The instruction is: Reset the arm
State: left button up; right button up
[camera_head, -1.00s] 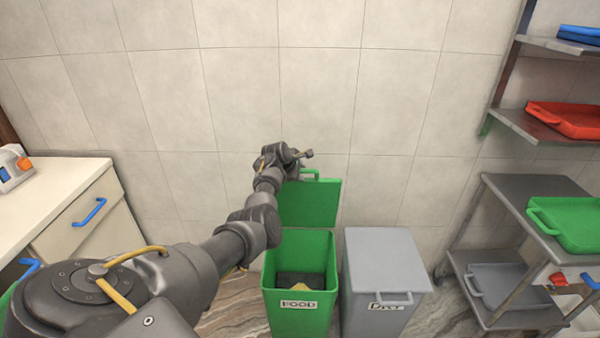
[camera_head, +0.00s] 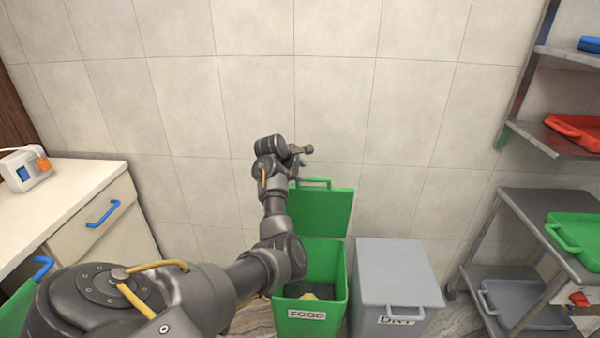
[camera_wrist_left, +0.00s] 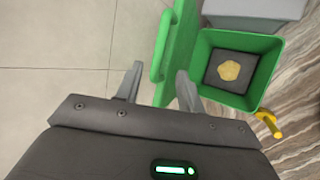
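My left arm reaches out over the green FOOD bin, which covers part of the bin in the head view. My left gripper (camera_head: 304,157) is above the bin's raised green lid, near the wall. In the left wrist view my left gripper (camera_wrist_left: 158,85) has its two fingers apart with nothing held. The lid's green handle (camera_wrist_left: 160,45) shows beyond the fingers, apart from them as far as I can tell. My right gripper is not in view.
The green FOOD bin (camera_head: 335,265) stands open with a yellowish piece (camera_wrist_left: 229,70) on a dark base inside. A closed grey bin (camera_head: 395,270) stands beside it. Shelves with trays (camera_head: 575,130) are at right. A white counter (camera_head: 60,190) with a blue-handled drawer is at left.

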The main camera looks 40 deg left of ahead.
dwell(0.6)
